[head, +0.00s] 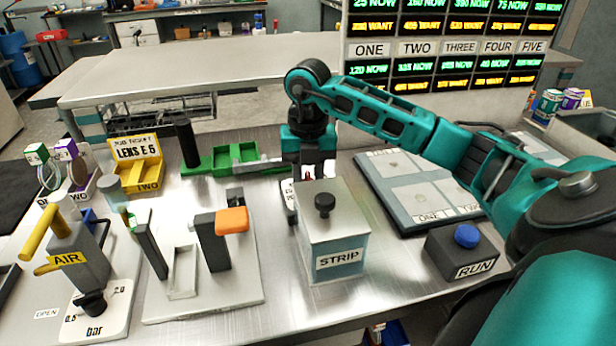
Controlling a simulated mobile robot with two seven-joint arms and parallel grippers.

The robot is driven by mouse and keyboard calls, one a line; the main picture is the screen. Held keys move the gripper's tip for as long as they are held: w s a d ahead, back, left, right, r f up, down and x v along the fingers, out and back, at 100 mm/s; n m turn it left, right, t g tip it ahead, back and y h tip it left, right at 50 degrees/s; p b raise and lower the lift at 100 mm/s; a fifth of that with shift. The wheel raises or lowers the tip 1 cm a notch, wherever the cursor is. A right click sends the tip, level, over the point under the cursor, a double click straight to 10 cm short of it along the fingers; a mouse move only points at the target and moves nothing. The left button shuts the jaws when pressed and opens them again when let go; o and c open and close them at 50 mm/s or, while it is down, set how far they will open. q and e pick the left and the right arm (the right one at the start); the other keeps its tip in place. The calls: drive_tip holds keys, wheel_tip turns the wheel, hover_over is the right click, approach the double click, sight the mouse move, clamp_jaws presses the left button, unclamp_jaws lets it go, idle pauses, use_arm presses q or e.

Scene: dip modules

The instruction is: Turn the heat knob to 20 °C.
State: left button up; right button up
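My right gripper (308,172) points down just behind the STRIP box (338,232). Its fingertips are partly hidden by the box, so I cannot see whether they are open or shut. A narrow white plate (289,203) with dark marks shows beside the box's back left edge, under the gripper. A small red part is visible between the gripper and the box. No knob labelled heat or 20 °C can be read; it may be hidden there. My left gripper is not in view.
A black-knobbed bar dial (122,318) and AIR lever stand at left. An orange-handled clamp (231,220) is left of the STRIP box. A blue RUN button (466,235) and grey tray (372,195) are at right. A green fixture (225,158) lies behind.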

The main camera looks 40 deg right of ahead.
clamp_jaws()
